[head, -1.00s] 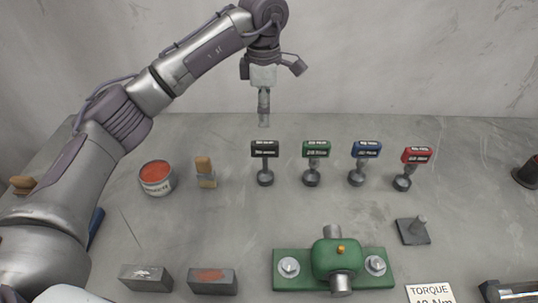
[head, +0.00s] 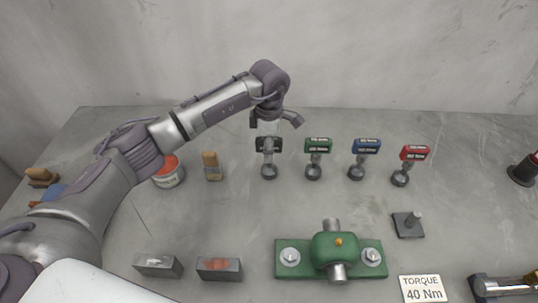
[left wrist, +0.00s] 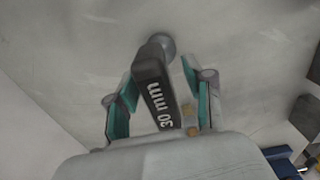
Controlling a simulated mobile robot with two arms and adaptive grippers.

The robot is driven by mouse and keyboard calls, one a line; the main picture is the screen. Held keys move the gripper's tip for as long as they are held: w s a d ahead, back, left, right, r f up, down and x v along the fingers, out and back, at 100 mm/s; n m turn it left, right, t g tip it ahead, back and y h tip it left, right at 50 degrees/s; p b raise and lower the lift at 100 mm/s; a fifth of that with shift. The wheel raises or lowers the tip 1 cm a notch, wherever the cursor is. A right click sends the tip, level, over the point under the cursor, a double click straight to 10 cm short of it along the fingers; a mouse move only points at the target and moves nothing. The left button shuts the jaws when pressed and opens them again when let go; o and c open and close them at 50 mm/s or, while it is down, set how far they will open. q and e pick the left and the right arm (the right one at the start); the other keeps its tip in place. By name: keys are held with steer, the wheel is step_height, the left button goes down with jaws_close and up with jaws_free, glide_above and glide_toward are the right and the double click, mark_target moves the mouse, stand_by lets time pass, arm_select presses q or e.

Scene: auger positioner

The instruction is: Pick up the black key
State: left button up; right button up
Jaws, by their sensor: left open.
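The black key (head: 268,171) stands upright on its round dark foot on the grey table, at the left end of a row of keys. In the left wrist view, the black handle (left wrist: 155,92), marked "30 mm", lies between the two open fingers with teal pads. A gap shows beside the handle, so the fingers do not appear closed on it. My right gripper is not in view.
Green (head: 318,146), blue (head: 366,146) and red (head: 414,153) keys stand to the right. A brush (head: 212,166) and a red-topped tin (head: 168,173) are to the left. A green fixture (head: 335,252) and grey blocks (head: 219,269) lie in front.

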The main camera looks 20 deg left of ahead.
arm_select(q)
jaws_close()
steer(key=shift+r, duration=0.1)
stand_by(0.4)
